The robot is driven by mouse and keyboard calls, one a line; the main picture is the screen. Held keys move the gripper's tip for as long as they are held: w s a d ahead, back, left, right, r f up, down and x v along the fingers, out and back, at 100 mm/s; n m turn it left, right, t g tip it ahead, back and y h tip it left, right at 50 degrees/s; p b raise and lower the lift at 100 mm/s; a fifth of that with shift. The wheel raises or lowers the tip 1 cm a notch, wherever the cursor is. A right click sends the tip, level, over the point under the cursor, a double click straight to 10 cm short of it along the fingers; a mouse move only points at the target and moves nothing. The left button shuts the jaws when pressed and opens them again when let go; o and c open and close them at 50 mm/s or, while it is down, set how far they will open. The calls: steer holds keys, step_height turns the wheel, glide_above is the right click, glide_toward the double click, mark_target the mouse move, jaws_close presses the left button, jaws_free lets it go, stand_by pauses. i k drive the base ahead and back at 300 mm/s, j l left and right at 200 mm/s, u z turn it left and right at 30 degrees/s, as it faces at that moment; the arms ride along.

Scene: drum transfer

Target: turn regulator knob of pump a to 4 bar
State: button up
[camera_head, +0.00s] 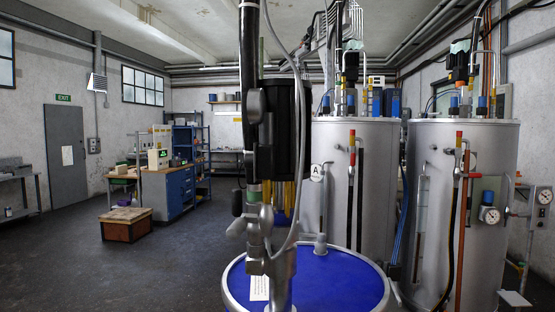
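A dark vertical pump-like assembly (277,130) with a black housing and a grey lower body stands in front of me over a blue drum (350,285). A white round tag marked "A" (316,172) shows just to its right, in front of a steel tank. A round pressure gauge (490,215) sits on a plate on the right tank. Another gauge (544,196) is near the right edge, with piping beside it. I cannot tell which of these fittings is the regulator knob of pump A, nor read the dials. I cannot make out my gripper.
Two steel tanks, the middle one (385,190) and the right one (496,160), with hoses and pipes, fill the right side. A wooden box (130,224) and a blue workbench (172,192) stand at left. The floor (120,275) at front left is clear.

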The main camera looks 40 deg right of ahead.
mark_target(249, 157)
steer(key=i+z, duration=0.15)
steer(key=z, duration=0.25)
steer(key=i+j+z, duration=0.15)
steer(key=z, duration=0.2)
steer(key=i+j+z, duration=0.15)
steer(key=z, duration=0.25)
steer(key=i+j+z, duration=0.1)
steer(key=z, duration=0.25)
steer(key=i+j+z, duration=0.15)
steer(key=j, duration=0.2)
steer(key=j+z, duration=0.15)
steer(key=j, duration=0.2)
steer(key=j+z, duration=0.1)
steer(key=j, duration=0.75)
